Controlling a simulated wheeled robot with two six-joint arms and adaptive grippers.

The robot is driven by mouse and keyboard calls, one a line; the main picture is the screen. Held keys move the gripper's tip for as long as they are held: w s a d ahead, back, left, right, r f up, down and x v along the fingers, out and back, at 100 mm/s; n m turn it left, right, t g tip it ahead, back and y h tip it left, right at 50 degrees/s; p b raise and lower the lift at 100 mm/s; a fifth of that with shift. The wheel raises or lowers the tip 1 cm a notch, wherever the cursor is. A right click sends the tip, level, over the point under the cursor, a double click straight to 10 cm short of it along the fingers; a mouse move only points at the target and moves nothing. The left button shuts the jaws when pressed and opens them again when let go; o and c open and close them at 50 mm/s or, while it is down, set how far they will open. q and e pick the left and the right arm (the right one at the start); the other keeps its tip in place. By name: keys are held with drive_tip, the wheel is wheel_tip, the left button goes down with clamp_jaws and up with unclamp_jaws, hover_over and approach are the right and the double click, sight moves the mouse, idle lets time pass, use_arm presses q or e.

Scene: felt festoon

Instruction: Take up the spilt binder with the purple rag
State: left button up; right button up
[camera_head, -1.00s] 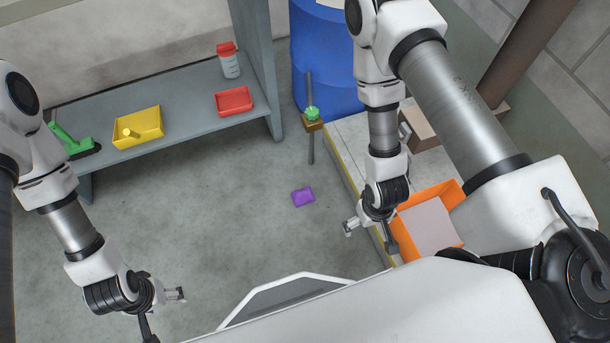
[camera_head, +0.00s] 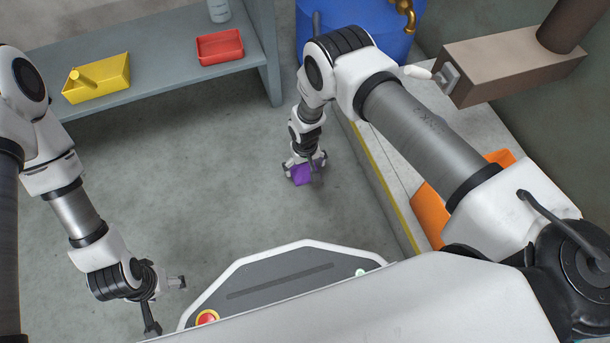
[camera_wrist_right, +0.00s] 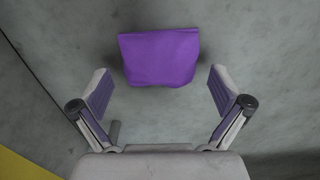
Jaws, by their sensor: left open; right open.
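The purple rag (camera_head: 303,175) lies on the grey concrete floor, partly covered by my right gripper in the head view. My right gripper (camera_head: 306,170) is open and points down over it. In the right wrist view the rag (camera_wrist_right: 160,57) shows as a folded purple pad, between and just beyond the two spread fingers. I cannot tell whether a finger touches it. My left gripper (camera_head: 168,306) is open and empty at the lower left, far from the rag. I cannot make out any spilt binder in these views.
A grey shelf (camera_head: 160,88) at the back holds a yellow tray (camera_head: 112,85) and a red tray (camera_head: 220,48). A blue drum (camera_head: 385,42) stands behind my right arm. A yellow-edged platform (camera_head: 385,185) with an orange bin (camera_head: 430,213) is on the right. The floor left of the rag is clear.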

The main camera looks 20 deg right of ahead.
sight(305, 167)
drive_tip(key=shift+f, duration=0.8)
drive_tip(key=shift+r, duration=0.15)
drive_tip(key=shift+s, duration=0.1)
drive_tip(key=c, duration=1.3)
wheel_tip(305, 167, up, 10)
drive_tip(key=p, duration=0.6)
drive_tip(key=shift+c, duration=0.2)
use_arm(q)
wheel_tip(305, 167, up, 5)
drive_tip(key=shift+s+r, duration=0.1)
drive_tip(key=shift+s, duration=0.05)
